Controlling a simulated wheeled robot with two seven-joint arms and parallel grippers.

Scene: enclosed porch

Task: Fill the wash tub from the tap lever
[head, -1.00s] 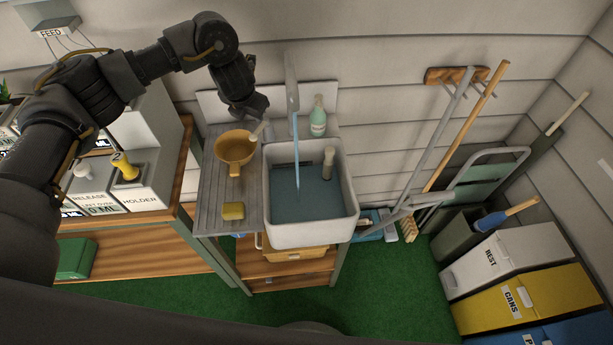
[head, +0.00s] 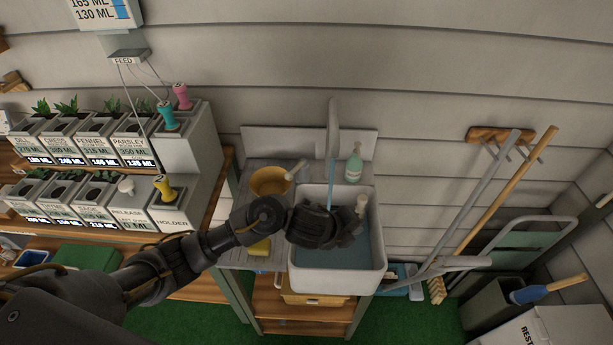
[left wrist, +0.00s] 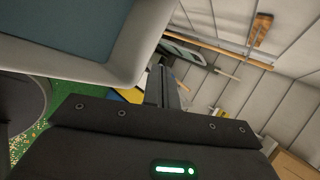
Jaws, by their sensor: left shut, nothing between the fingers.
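The white wash tub (head: 335,283) holds blue-grey water (head: 330,257). The tall pale tap (head: 333,120) stands at its back, and a thin blue stream (head: 331,172) falls from it into the tub. I cannot clearly make out a separate lever. A pale upright cylinder (head: 361,204) stands in the tub. My left gripper (head: 350,232) is shut and empty over the tub and hides part of the water. In the left wrist view the tub rim (left wrist: 150,38) is at upper left, beside the gripper's closed fingers (left wrist: 163,85). My right gripper is not in view.
A yellow bowl (head: 268,181), a yellow sponge (head: 260,247) and a green bottle (head: 354,165) sit around the tub. Planter shelves (head: 110,215) stand left. A broom (head: 500,215) and a hand truck (head: 530,235) stand right.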

